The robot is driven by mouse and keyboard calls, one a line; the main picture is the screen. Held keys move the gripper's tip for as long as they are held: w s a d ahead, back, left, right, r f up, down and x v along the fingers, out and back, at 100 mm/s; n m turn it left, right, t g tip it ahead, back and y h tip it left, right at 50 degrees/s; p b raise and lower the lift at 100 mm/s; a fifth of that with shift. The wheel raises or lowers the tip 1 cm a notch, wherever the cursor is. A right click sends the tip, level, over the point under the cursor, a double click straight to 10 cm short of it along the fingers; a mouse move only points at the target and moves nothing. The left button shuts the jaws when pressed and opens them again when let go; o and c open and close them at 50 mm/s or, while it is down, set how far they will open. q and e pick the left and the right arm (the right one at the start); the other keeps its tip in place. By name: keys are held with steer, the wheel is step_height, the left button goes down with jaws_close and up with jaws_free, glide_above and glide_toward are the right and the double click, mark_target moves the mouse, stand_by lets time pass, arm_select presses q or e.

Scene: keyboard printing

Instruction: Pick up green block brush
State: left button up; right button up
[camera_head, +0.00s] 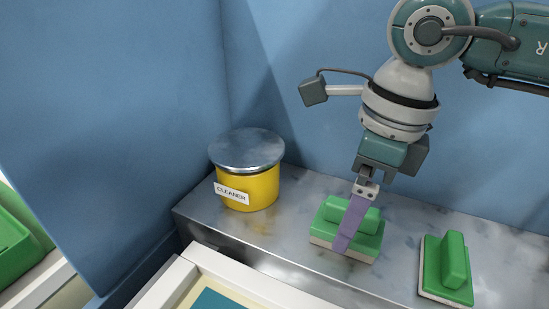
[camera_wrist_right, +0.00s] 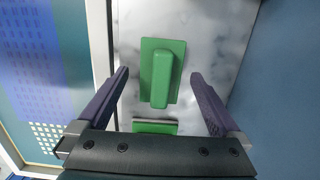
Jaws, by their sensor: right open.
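Two green block brushes with raised grips and pale undersides lie on the grey metal shelf. The left brush (camera_head: 328,226) is under my right gripper (camera_head: 350,225) in the head view. It shows whole, between and beyond the fingertips, in the wrist view (camera_wrist_right: 160,72). The right brush (camera_head: 455,268) lies apart from it, and is partly hidden behind my gripper body in the wrist view (camera_wrist_right: 155,126). My right gripper's purple fingers are spread wide with nothing held. In the head view the near finger hides part of the left brush and the far finger is hidden. My left gripper is not in view.
A yellow cleaner tin (camera_head: 250,190) with a metal lid stands left of the brushes. Blue walls (camera_head: 305,50) rise behind and left. A white-edged frame (camera_head: 240,275) lies in front of the shelf. Bare shelf (camera_head: 285,225) separates tin and left brush.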

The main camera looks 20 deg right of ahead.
steer(key=shift+w+f, duration=0.1)
steer(key=shift+f, duration=0.3)
steer(key=shift+c, duration=0.4)
steer(key=c, duration=1.3)
